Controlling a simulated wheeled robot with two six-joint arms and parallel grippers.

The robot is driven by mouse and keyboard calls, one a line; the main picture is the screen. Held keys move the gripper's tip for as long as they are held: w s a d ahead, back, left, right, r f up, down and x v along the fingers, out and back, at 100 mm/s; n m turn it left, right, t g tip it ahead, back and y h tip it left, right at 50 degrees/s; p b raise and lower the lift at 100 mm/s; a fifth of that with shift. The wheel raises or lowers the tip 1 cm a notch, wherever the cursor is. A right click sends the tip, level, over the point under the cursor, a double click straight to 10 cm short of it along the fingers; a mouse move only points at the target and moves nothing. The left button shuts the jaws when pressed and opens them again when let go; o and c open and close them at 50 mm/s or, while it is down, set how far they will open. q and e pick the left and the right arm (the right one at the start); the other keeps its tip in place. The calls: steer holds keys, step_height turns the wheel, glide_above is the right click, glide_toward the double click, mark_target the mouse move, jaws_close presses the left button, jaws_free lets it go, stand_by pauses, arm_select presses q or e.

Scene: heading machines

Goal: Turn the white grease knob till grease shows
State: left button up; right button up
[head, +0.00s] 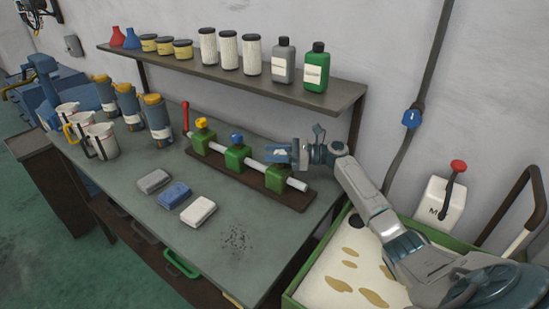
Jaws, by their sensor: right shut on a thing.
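A pale pipe (297,184) with three green blocks lies on a brown base board on the bench. The left block (203,141) has a yellow knob (201,123) and the middle block (237,158) a blue knob (237,138). My right gripper (281,154) is shut at the top of the right green block (275,175). I see no grease at that block, but the view there is small and partly covered. My left gripper is not in view.
A shelf (340,92) with bottles and canisters runs above the bench (150,207). A green-rimmed tray (296,301) is at right.

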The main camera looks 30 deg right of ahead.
mark_target(275, 153)
stand_by(0.4)
steer(key=o, duration=1)
steer(key=shift+c, duration=0.2)
steer(key=shift+r, duration=0.15)
steer(key=r, duration=0.1)
steer(key=r+b, duration=0.2)
steer(key=shift+s+a, duration=0.1)
steer(key=shift+s, duration=0.15)
steer(key=s+a+r+b, duration=0.1)
steer(key=s+a, duration=0.3)
steer(key=s, duration=0.2)
steer(key=s+a+b, duration=0.2)
steer(key=s+a, duration=0.1)
steer(key=s, duration=0.4)
steer(key=shift+s+a+r, duration=0.15)
steer(key=shift+a+r, duration=0.25)
